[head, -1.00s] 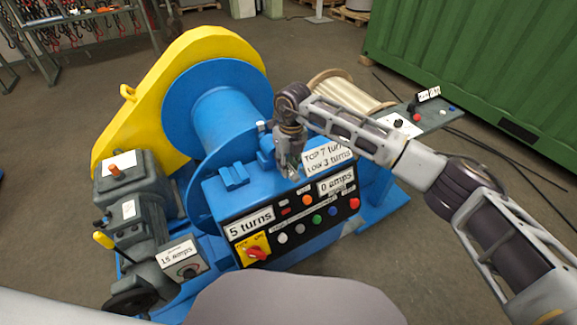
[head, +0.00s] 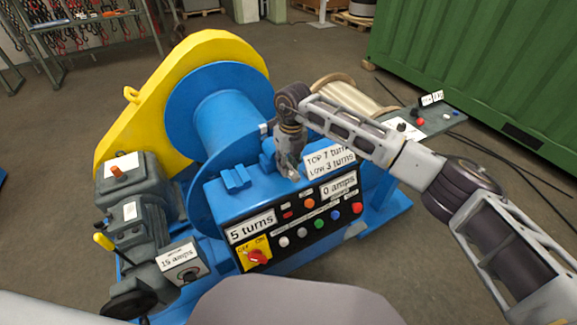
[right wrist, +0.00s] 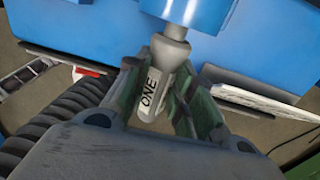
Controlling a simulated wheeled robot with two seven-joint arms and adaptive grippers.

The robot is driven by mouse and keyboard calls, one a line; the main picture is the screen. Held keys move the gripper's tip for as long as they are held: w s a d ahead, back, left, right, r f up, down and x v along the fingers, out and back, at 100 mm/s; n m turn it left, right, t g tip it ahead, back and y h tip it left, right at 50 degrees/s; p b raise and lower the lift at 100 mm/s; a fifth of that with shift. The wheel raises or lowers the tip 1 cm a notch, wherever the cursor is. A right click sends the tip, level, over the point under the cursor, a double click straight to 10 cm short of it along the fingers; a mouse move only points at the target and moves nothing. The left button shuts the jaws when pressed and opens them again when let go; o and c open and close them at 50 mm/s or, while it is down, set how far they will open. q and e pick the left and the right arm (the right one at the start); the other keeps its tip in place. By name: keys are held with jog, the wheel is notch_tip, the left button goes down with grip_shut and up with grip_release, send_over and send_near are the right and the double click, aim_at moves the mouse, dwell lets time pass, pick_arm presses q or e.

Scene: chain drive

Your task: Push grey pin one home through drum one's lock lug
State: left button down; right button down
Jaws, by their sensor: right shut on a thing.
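The blue drum (head: 222,121) stands in the machine behind the control box. My right gripper (head: 290,172) is over the top of the box, beside the drum's right flange. In the right wrist view my right gripper (right wrist: 155,105) is shut on a grey pin (right wrist: 150,88) labelled ONE. The pin's far end meets a blue block (right wrist: 190,12), which I take to be the lock lug. A short bright shank shows between the pin's collar and the block; how deep it sits is hidden. My left gripper is not in view.
The blue control box (head: 290,213) carries buttons and signs reading 5 turns and 0 amps. A yellow guard (head: 150,90) and grey motor (head: 130,200) stand to the left. A rope spool (head: 352,93) and a green container (head: 480,65) are behind to the right.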

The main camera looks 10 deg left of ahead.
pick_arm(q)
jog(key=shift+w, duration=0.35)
pick_arm(e)
jog(key=shift+w+a, duration=0.15)
jog(key=shift+w, duration=0.05)
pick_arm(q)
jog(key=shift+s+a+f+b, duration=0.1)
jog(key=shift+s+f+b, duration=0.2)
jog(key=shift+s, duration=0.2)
pick_arm(e)
jog(key=shift+w+a, duration=0.25)
jog(key=shift+w, duration=0.05)
jog(key=c, duration=1.6)
grip_release()
jog(key=o, duration=0.5)
jog(key=shift+c, duration=0.2)
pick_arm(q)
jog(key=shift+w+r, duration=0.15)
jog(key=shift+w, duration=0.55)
pick_arm(e)
jog(key=shift+r, duration=0.1)
jog(key=shift+r, duration=0.5)
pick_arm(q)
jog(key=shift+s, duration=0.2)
pick_arm(e)
notch_tip(320, 180, up, 11)
jog(key=shift+w+d, duration=0.2)
jog(key=shift+d, duration=0.15)
jog(key=shift+f, duration=0.15)
